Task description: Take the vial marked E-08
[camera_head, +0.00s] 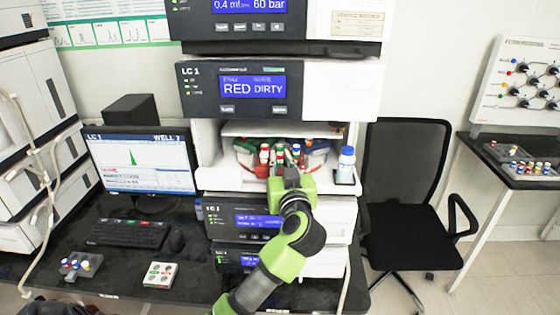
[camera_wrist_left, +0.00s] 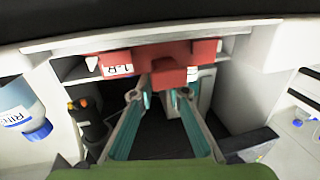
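I cannot read the mark E-08 on any vial. In the head view, vials with red and white caps (camera_head: 264,155) stand in the open bay of the LC 1 column stack. My left gripper (camera_wrist_left: 160,96) reaches into this bay, and its own wrist hides its fingers in the head view. In the left wrist view its two teal fingers are spread with a gap between the tips. A red part (camera_wrist_left: 168,76) shows just beyond the tips, and a white label with unreadable letters (camera_wrist_left: 118,70) is beside it. My right gripper is not in view.
A blue-capped bottle (camera_head: 346,166) stands right of the bay and shows in the left wrist view (camera_wrist_left: 22,108). Small vials in a rack (camera_head: 80,266), a white tray (camera_head: 160,275) and a keyboard (camera_head: 128,233) lie on the bench. More vials stand on the right table (camera_head: 528,168). A display (camera_head: 250,88) reads RED DIRTY.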

